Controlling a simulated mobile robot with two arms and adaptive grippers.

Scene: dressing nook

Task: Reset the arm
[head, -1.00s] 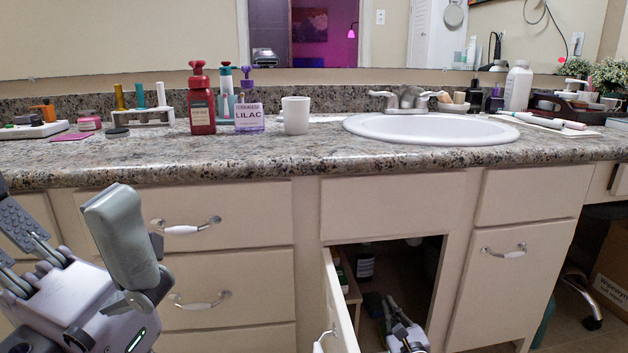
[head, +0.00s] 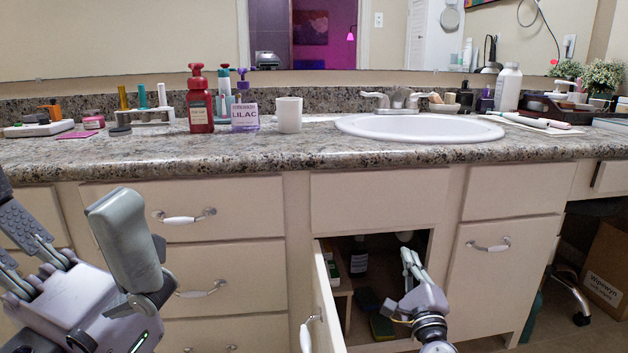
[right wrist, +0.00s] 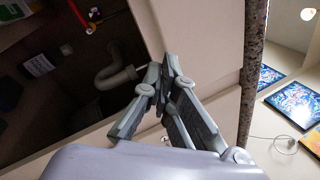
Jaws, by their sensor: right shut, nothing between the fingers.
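My right gripper (head: 408,262) is in front of the open cabinet under the sink, in the right part of its opening, with fingers pointing up. In the right wrist view its fingertips (right wrist: 165,68) meet, with nothing between them. My left gripper (head: 30,250) is at the lower left, in front of the drawers, and partly cut off by the picture edge.
The cabinet door (head: 325,305) stands open left of my right gripper. Inside are a dark bottle (head: 358,262) and a sponge (head: 382,325); a drain pipe (right wrist: 115,75) shows in the wrist view. The countertop (head: 250,155) overhangs above, holding bottles and a cup (head: 289,115).

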